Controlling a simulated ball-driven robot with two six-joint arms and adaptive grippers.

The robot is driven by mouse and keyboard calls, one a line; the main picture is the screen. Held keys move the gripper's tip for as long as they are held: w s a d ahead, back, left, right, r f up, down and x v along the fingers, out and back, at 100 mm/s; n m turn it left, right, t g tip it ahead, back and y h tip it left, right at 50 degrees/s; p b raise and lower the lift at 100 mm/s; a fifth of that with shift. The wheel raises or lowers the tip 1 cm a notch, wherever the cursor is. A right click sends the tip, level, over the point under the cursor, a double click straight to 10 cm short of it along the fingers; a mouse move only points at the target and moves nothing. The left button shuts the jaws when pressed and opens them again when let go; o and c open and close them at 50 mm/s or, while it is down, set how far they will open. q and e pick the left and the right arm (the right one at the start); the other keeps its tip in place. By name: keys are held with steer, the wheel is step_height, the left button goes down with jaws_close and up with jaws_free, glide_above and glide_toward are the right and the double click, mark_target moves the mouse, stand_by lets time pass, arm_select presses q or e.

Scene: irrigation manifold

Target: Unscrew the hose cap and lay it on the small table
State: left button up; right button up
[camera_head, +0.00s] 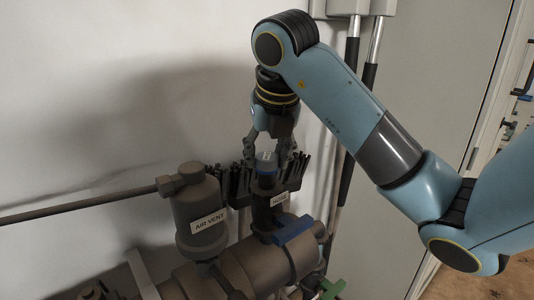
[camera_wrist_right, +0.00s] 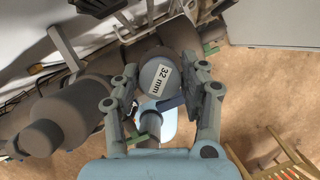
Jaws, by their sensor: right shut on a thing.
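The hose cap (camera_wrist_right: 158,78) is a round grey cap with a "32 mm" label, seen from above between my fingers in the right wrist view. In the head view, the cap (camera_head: 265,158) shows as a pale top on the dark upright outlet above the blue valve handle (camera_head: 292,229). My right gripper (camera_head: 269,158) points down over it and is shut on the cap, with a finger on each side; it also shows in the right wrist view (camera_wrist_right: 160,88). Whether the cap is free of its thread cannot be told. The small table cannot be made out for sure. My left gripper is not in view.
The brown air vent (camera_head: 199,212) stands close to the left of the outlet. Dark bristles (camera_head: 236,183) flank the gripper. A thick pipe (camera_head: 255,262) runs below. A grey flat panel (camera_wrist_right: 268,22) and a slatted wooden thing (camera_wrist_right: 282,160) lie to the right in the wrist view.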

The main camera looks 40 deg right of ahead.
steer(key=o, duration=0.6)
jaws_close()
steer(key=n+y+b, duration=0.1)
steer(key=n, duration=0.2)
steer(key=shift+d+f, duration=0.1)
steer(key=shift+d, duration=0.05)
steer(key=shift+n+t+y, duration=0.3)
steer(key=shift+n+y, duration=0.1)
steer(key=shift+n, duration=0.4)
steer(key=shift+b, duration=0.3)
steer(key=shift+n+y+b, duration=0.4)
steer(key=shift+n+b, duration=0.35)
steer(key=shift+n, duration=0.45)
steer(key=shift+n+y+b, duration=0.3)
steer(key=shift+n+b, duration=0.15)
steer(key=shift+n, duration=0.65)
